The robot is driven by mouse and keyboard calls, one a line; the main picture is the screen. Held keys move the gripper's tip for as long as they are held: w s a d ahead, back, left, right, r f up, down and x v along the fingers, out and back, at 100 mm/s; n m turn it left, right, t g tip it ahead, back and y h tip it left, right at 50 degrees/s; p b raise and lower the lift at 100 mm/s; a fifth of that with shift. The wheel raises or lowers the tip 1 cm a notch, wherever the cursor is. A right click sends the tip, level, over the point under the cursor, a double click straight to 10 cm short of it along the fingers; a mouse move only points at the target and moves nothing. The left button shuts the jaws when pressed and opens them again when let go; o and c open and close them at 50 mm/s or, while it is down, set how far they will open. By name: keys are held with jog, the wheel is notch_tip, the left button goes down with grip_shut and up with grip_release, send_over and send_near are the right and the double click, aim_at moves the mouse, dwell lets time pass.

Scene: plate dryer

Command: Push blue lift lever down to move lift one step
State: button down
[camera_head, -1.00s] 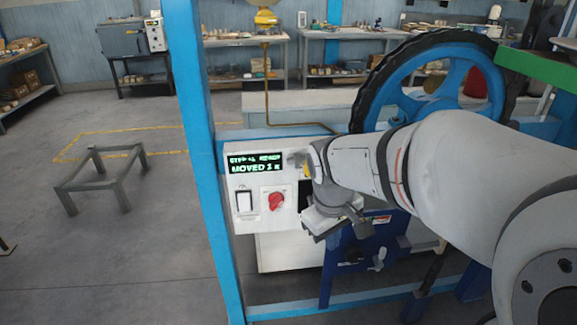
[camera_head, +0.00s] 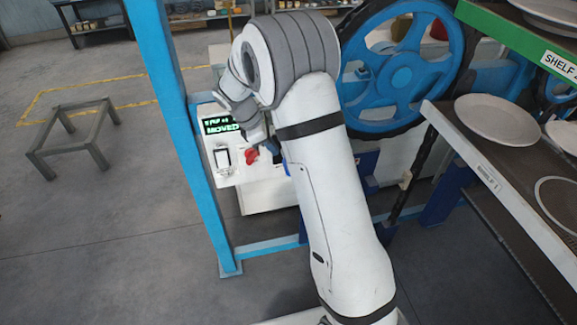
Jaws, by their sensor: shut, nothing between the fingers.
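The white control panel (camera_head: 238,174) is on the blue frame, left of my arm. Its green-lit display (camera_head: 221,125) shows partly hidden text reading "MOVED". My gripper (camera_head: 271,148) is small and dark in this view, partly behind my own arm, with its tip close to the red knob (camera_head: 251,156); I cannot tell if they touch. It is shut and holds nothing. The blue lift lever cannot be made out for certain; a small blue patch (camera_head: 287,169) shows at my arm's edge below the gripper. My arm hides the panel's right part.
A big blue wheel (camera_head: 402,75) with a black rim stands right of my arm. A blue post (camera_head: 172,110) rises at the left. Shelves with white plates (camera_head: 496,119) fill the right side. A low metal stand (camera_head: 72,138) is on the open floor at left.

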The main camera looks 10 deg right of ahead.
jog(key=shift+f, duration=0.1)
jog(key=b+x, duration=0.5)
jog(key=x, duration=0.1)
jog(key=shift+d+f, duration=0.2)
jog(key=shift+f, duration=0.15)
